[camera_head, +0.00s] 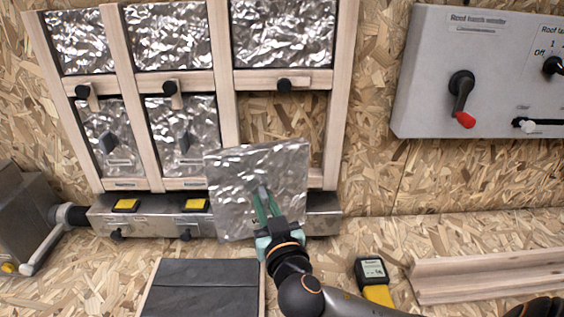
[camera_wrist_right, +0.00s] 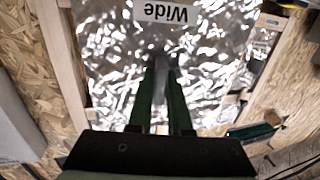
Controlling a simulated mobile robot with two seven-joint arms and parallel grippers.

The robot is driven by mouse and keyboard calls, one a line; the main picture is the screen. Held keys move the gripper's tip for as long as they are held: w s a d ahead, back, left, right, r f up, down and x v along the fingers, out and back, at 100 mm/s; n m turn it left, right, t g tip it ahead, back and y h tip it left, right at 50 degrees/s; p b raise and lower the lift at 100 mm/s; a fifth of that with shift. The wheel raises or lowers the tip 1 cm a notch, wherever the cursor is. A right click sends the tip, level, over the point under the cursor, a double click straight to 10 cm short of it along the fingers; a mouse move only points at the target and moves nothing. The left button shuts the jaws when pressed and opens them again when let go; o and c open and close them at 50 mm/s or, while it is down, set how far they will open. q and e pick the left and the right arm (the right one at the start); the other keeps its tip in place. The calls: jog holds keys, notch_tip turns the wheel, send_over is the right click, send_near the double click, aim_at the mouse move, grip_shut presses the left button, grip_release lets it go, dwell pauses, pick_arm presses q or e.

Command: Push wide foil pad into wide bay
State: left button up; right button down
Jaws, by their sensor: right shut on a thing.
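The wide foil pad (camera_head: 235,190) is a crinkled silver panel, tilted slightly, in front of the lower part of the wooden frame. My right gripper (camera_head: 265,196) is shut on a grip at the middle of its face. In the right wrist view, the pad (camera_wrist_right: 110,65) carries a "Wide" label, and my right gripper (camera_wrist_right: 162,68) closes on a grey grip below it. The wide bay (camera_head: 282,116) is the lower right opening of the frame. Bare chipboard shows in its upper part, and the pad hides much of its lower part. My left gripper is not in view.
Foil fills the neighbouring narrow bays (camera_head: 180,115) and the upper row. A dark turn button (camera_head: 284,85) sits on the rail above the wide bay. A metal ledge (camera_head: 155,218) runs below the frame. A yellow meter (camera_head: 374,280) and wooden rail (camera_head: 490,270) lie right.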

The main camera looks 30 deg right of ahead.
aim_at(286, 167)
jog(key=d+r+m+h, duration=0.1)
jog(key=d+r, duration=0.1)
jog(key=w+d+r+m+g+h, duration=0.1)
jog(key=d, duration=0.1)
jog(key=d+r+m+h+p, duration=0.1)
jog(key=r+h, duration=0.1)
jog(key=shift+w+d+r+g, duration=0.15)
jog(key=shift+d+r+g, duration=0.2)
jog(key=shift+d+g, duration=0.05)
jog(key=b+x, duration=0.1)
jog(key=x, duration=1)
jog(key=shift+w+d+h+b, duration=0.2)
jog(key=shift+d+h+b, duration=0.05)
jog(key=shift+h+b, duration=0.1)
jog(key=shift+w+d, duration=0.15)
jog(key=shift+w, duration=0.05)
dwell(0.4)
jog(key=c, duration=0.8)
grip_release()
jog(key=shift+o, duration=0.2)
